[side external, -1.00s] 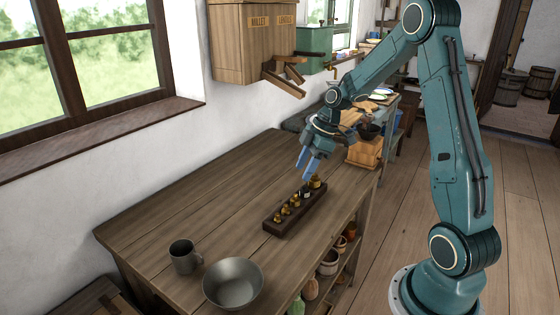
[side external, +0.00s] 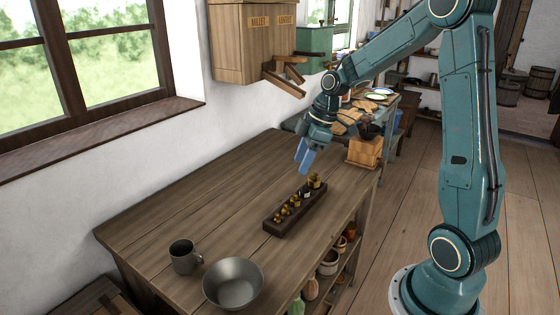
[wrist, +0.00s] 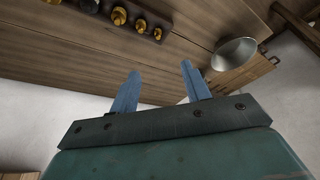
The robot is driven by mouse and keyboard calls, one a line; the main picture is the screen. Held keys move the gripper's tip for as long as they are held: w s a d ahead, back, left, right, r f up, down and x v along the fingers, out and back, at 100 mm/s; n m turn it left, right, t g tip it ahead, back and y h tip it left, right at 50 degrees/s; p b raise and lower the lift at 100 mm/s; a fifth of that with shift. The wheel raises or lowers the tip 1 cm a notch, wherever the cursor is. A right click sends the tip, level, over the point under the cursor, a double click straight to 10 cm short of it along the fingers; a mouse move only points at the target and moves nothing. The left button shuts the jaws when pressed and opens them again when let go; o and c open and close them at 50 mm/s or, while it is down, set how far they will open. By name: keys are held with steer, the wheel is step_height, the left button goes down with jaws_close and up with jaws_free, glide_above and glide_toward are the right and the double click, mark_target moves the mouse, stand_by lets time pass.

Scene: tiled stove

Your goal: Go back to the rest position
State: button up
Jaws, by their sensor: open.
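My gripper (side external: 306,158) has blue fingers and is above the wooden table (side external: 190,208), behind the dark weight block. Its fingers point down and are empty. In the wrist view my gripper (wrist: 158,85) shows two blue fingers standing apart with nothing between them. The dark block (side external: 285,222) holds several brass weights (side external: 294,203) in a row from small to large. The weights also show at the top of the wrist view (wrist: 120,16).
A grey metal mug (side external: 185,257) and a metal bowl (side external: 233,284) stand at the table's near end. A wooden dispenser box (side external: 254,42) with chutes hangs on the wall. A small wooden box (side external: 365,152) stands at the far right corner. Pots (side external: 328,263) sit on the shelf below.

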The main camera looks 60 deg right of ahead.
steer(key=s+a+r+m+h, duration=0.2)
steer(key=s+a+r+m, duration=0.1)
steer(key=s+a+r, duration=0.55)
steer(key=s+a+r+m+t, duration=0.1)
steer(key=s+a+m, duration=0.4)
steer(key=s, duration=0.6)
steer(key=shift+s+a+r+t, duration=0.15)
steer(key=shift+s+r+t, duration=0.2)
steer(key=shift+t, duration=0.35)
